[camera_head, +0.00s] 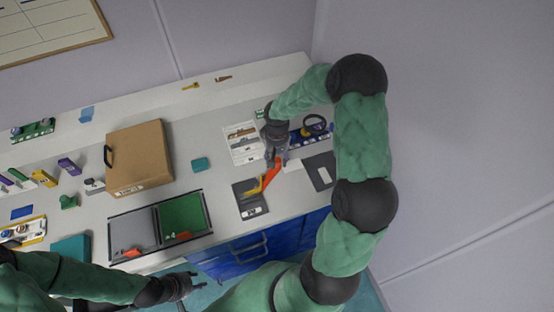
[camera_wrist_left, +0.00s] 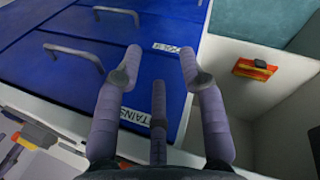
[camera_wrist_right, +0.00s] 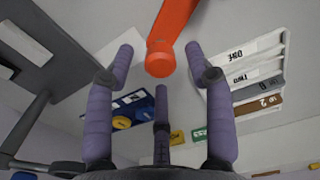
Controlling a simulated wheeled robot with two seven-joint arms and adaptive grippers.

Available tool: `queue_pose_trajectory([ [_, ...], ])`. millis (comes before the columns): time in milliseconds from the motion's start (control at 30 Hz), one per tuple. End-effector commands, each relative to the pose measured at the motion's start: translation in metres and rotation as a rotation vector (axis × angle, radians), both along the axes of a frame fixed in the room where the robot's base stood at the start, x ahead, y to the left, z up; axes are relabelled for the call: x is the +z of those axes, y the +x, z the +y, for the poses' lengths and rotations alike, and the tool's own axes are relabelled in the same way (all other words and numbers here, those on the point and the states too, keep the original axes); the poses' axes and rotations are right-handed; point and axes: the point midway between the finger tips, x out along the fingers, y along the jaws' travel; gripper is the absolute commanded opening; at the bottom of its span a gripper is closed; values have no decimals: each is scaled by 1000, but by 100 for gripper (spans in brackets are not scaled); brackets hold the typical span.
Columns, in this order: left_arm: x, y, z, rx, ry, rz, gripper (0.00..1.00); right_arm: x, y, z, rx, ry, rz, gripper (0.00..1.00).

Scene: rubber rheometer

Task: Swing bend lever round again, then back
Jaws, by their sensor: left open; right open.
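The bend lever is an orange arm (camera_head: 270,178) next to a yellow piece (camera_head: 253,187), on a dark base plate (camera_head: 251,210) near the bench's front edge. Its rounded orange end (camera_wrist_right: 163,58) shows large in the right wrist view, between the finger tips. My right gripper (camera_head: 276,160) is open at the lever's far end, its fingers apart on either side; I cannot tell whether they touch it. My left gripper (camera_head: 200,285) is open and empty, low in front of the bench; the left wrist view shows its spread fingers (camera_wrist_left: 160,65) before blue drawers.
Beside the lever are a white card with labelled pieces (camera_head: 241,143), a dark plate (camera_head: 320,171) and a blue fixture with a black ring (camera_head: 314,124). Left are a green bin (camera_head: 184,214), a grey bin (camera_head: 133,234) and a brown box (camera_head: 139,158). Blue drawers (camera_head: 235,256) sit below.

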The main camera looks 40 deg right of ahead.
Motion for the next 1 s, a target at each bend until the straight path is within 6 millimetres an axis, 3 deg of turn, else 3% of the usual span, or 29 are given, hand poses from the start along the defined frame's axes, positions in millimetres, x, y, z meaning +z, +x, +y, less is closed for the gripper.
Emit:
queue_pose_trajectory([
  [133,-2,0,0,0,0,0,40,-11,0,0,1,0,0,54],
  [467,-2,0,0,0,0,0,40,-13,0,0,1,0,-1,54],
  [600,-2,0,0,0,0,0,40,-13,0,0,1,0,-1,14],
  [667,-2,0,0,0,0,0,40,-13,0,0,1,0,-1,0],
  [1000,-4,0,0,0,0,0,40,-13,2,3,-4,0,-1,0],
])
